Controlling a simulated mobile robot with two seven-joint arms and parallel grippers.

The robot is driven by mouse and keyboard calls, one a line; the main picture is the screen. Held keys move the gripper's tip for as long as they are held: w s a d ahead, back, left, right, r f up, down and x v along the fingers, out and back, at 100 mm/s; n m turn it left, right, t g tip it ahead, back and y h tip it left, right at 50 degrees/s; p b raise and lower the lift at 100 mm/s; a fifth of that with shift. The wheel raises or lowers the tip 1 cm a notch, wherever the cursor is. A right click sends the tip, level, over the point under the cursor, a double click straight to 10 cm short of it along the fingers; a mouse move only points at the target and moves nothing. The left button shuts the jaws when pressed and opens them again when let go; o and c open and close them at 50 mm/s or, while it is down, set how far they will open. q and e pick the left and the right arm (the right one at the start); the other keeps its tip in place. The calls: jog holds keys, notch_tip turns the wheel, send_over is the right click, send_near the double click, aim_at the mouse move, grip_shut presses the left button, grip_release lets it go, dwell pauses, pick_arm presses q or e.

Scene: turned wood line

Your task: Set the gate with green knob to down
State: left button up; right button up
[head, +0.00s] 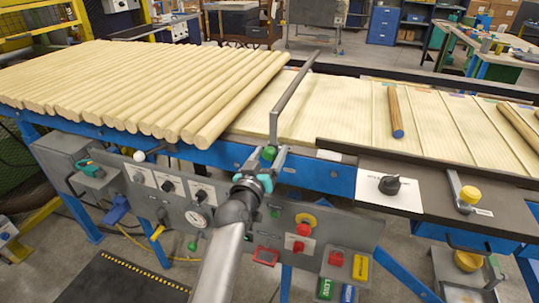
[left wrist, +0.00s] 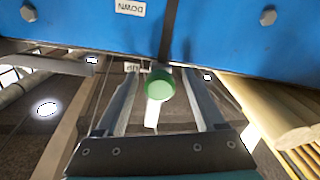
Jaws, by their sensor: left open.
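The green knob (head: 268,153) sits at the near end of a grey gate bar (head: 295,88) that reaches across the line in front of the dowels. My left gripper (head: 265,168) is open at the knob, its arm coming up from below. In the left wrist view the green knob (left wrist: 159,82) shows between the two spread fingers, with a gap on each side. A DOWN label (left wrist: 130,8) is on the blue rail, and a partly hidden UP label (left wrist: 132,68) shows near the knob. My right gripper is out of view.
Dowels (head: 150,85) lie side by side left of the gate; a single dowel (head: 395,112) lies to its right. A yellow knob (head: 470,194), a black rotary knob (head: 389,185) and a panel with a red button (head: 304,229) are close by.

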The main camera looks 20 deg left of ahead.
pick_arm(q)
jog(key=shift+c, duration=0.2)
grip_shut()
dwell(0.4)
dwell(0.9)
